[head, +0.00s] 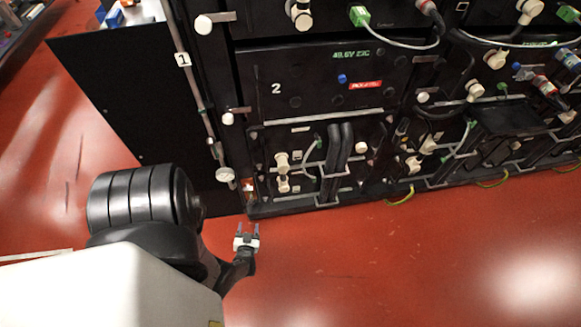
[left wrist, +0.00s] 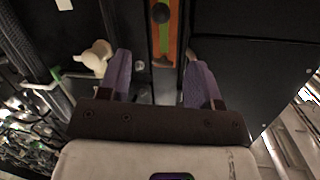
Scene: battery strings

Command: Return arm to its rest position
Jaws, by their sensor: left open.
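My left arm comes in from the lower left of the head view. Its small left gripper (head: 247,230) is open and empty, over the red floor just in front of the black battery rack (head: 310,60). In the left wrist view the two purple fingers of the left gripper (left wrist: 160,82) stand apart with nothing held between them. A cream knob (left wrist: 97,58) is just left of the left finger, and an orange strip (left wrist: 163,40) lies beyond the gap. My right gripper does not show in either view.
The rack carries white knobs (head: 225,174), cables and a black handle (head: 340,150) on its lower unit. A black side panel (head: 125,100) stands at the rack's left. The red floor (head: 400,270) in front of the rack is clear at the right.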

